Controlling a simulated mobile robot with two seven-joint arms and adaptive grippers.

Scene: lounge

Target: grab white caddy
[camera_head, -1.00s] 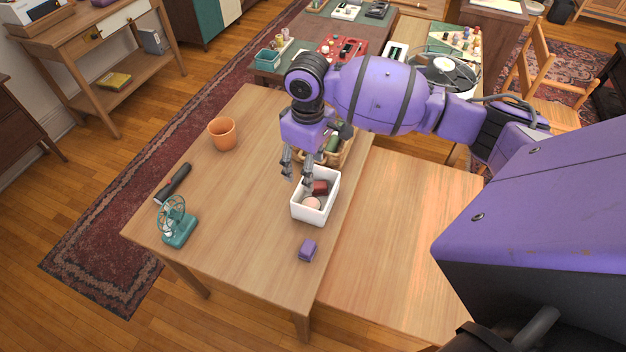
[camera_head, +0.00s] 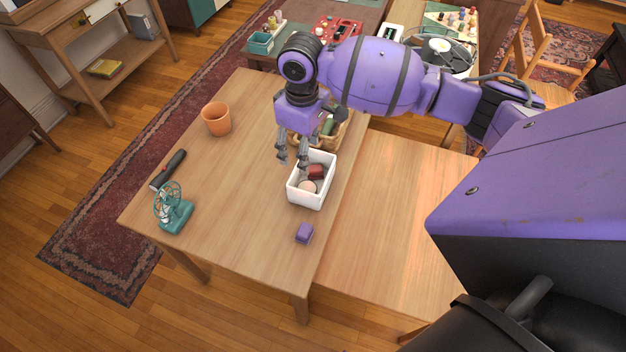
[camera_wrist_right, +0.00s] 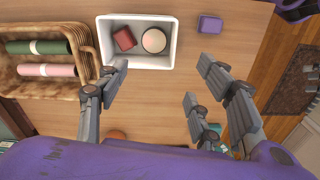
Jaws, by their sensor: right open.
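The white caddy (camera_head: 304,200) is an open box on the wooden table, near the table's right edge. It holds a dark red block (camera_wrist_right: 125,38) and a round pale item (camera_wrist_right: 154,40). My right gripper (camera_head: 291,159) is above the table at the caddy's far-left side, with its fingers pointing down. In the right wrist view the gripper's fingers (camera_wrist_right: 160,76) are spread wide and empty. One fingertip there overlaps the caddy's near rim (camera_wrist_right: 150,63); I cannot tell whether it touches. My left gripper is not in view.
A wicker basket (camera_wrist_right: 50,98) with rolled cloths stands close beside the caddy. A small purple block (camera_head: 304,233) lies on the near side. The table's middle is clear.

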